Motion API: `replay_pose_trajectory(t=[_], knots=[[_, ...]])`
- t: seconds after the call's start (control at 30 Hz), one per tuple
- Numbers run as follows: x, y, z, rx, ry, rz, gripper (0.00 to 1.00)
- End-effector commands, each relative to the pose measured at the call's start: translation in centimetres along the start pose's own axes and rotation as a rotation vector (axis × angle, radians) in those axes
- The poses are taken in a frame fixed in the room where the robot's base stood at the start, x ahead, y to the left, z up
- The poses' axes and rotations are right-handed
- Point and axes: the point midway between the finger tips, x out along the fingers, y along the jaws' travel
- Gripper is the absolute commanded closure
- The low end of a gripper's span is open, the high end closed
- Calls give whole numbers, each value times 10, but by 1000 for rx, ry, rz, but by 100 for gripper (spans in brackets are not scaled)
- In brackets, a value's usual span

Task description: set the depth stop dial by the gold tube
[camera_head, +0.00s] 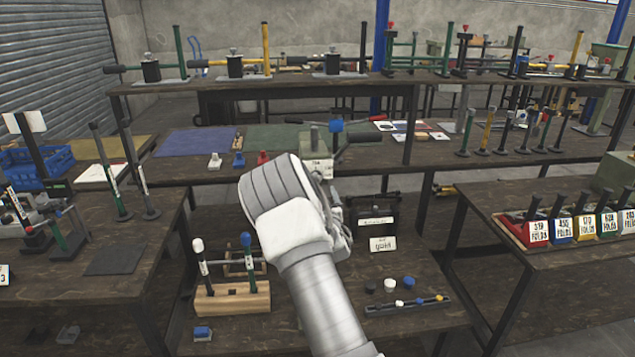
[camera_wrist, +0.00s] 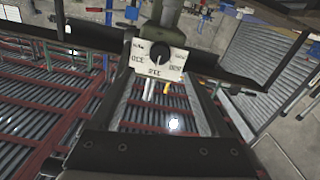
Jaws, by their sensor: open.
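The depth stop dial (camera_wrist: 160,51) is a dark round knob on a white plate with small number labels at left, right and below. A light mark shows on its lower side; I cannot read its setting. In the head view the green-grey press (camera_head: 313,139) with a pale label stands behind my arm. My gripper (camera_wrist: 161,82) is open, its fingers below and to either side of the plate, apart from the knob as far as I can tell. A small yellow piece (camera_wrist: 167,88) and pale pieces show under the plate. I cannot tell which gold tube is meant; a yellow tube (camera_head: 486,127) stands at right.
A wooden block (camera_head: 232,302) with upright handles stands below left of my arm. A dark strip (camera_head: 410,306) with small coloured knobs lies at lower right. Numbered bins (camera_head: 527,231) line the right table. Several presses stand on the back shelf (camera_head: 210,85).

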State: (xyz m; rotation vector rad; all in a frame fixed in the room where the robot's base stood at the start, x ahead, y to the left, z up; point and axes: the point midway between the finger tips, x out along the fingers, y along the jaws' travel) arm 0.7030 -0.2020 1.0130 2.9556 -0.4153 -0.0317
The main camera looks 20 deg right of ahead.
Motion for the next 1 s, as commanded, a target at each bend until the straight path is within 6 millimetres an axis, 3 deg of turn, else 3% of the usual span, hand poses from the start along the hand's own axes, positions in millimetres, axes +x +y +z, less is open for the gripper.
replay_pose_trajectory(t=[0.5,1.0], knots=[[68,1,0,-1,0,0,20],[80,0,0,1,-1,0,20]])
